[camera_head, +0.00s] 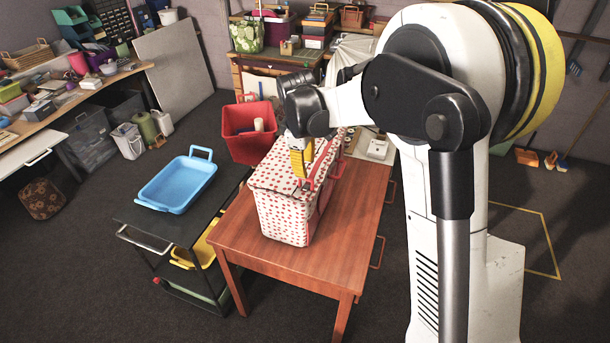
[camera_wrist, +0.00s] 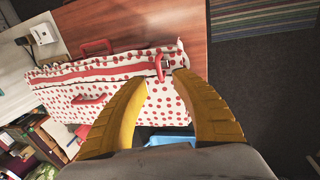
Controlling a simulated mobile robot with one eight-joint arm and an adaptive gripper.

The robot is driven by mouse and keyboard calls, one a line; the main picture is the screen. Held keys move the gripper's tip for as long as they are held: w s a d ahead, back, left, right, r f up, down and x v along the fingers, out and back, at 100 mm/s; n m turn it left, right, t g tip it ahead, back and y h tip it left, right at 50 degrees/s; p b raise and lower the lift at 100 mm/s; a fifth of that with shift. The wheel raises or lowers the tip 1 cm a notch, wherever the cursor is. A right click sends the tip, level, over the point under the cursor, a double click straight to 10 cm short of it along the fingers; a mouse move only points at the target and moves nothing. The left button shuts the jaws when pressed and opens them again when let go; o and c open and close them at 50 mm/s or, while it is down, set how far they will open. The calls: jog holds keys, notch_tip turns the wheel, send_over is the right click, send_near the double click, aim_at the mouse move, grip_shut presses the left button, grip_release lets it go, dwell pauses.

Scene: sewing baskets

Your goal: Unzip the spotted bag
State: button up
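The spotted bag (camera_head: 283,215), white with red dots, stands on the wooden table. In the wrist view its top (camera_wrist: 115,66) has a long zip line between red strips. A red zip pull (camera_wrist: 160,66) stands up near the right end of the line. My gripper (camera_head: 301,176) is above the bag's top at its near end. In the wrist view my gripper (camera_wrist: 164,80) has its two yellow fingers apart, with the tips just short of the pull and on either side of it. No contact with the pull can be made out. The bag looks closed.
The wooden table (camera_head: 285,255) has bare room in front of the bag. A red bin (camera_head: 237,120) stands behind it to the left. A blue tray (camera_head: 178,183) lies on a black cart at left. A white device (camera_head: 377,149) sits at the table's back.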

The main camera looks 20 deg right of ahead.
aim_at(306, 179)
jog(key=f, duration=0.3)
jog(key=w+f, duration=0.1)
jog(key=f, duration=0.1)
jog(key=shift+d+f+b, duration=0.25)
jog(key=shift+d+b, duration=0.1)
jog(key=shift+b, duration=0.05)
grip_shut()
